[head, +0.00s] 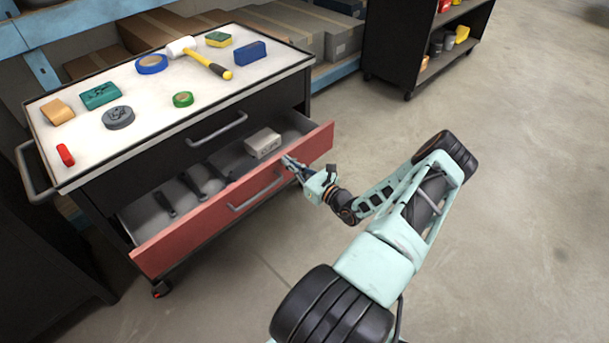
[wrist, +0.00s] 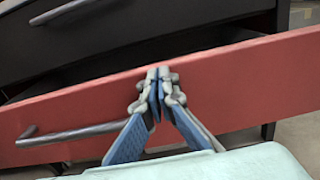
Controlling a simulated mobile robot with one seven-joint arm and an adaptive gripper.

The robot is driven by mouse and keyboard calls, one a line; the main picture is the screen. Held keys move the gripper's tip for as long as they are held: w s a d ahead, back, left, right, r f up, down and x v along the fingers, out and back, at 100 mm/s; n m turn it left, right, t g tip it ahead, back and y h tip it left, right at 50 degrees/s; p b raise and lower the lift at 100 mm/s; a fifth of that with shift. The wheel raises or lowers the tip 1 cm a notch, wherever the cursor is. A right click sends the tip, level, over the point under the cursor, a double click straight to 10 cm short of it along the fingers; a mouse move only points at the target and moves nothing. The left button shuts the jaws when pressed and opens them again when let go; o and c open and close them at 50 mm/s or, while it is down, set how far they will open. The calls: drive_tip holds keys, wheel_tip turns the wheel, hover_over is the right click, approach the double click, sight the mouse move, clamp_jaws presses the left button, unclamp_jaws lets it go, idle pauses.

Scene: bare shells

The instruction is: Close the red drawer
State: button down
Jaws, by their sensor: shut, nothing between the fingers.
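The red drawer (head: 225,212) is the lower drawer of a dark tool cart, and it stands pulled out. A light block lies inside it at the right, with dark tools at the left. Its grey bar handle (head: 256,192) runs along the front. My gripper (head: 287,160) is shut and empty, at the drawer front to the right of the handle. In the wrist view the shut fingertips (wrist: 158,72) overlap the red front (wrist: 235,82) near its top edge, with the handle (wrist: 70,134) to the left. I cannot tell whether they touch it.
The upper black drawer (head: 190,148) is shut. The white cart top (head: 140,128) holds a mallet (head: 200,58), tape rolls, sponges and small blocks. A dark shelf unit (head: 395,45) stands behind at the right. The floor in front of the cart is clear.

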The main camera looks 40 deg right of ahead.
drive_tip(key=w+a+b, duration=0.1)
drive_tip(key=w+b, duration=0.2)
drive_tip(key=w, duration=1.3)
drive_tip(key=shift+r, duration=0.2)
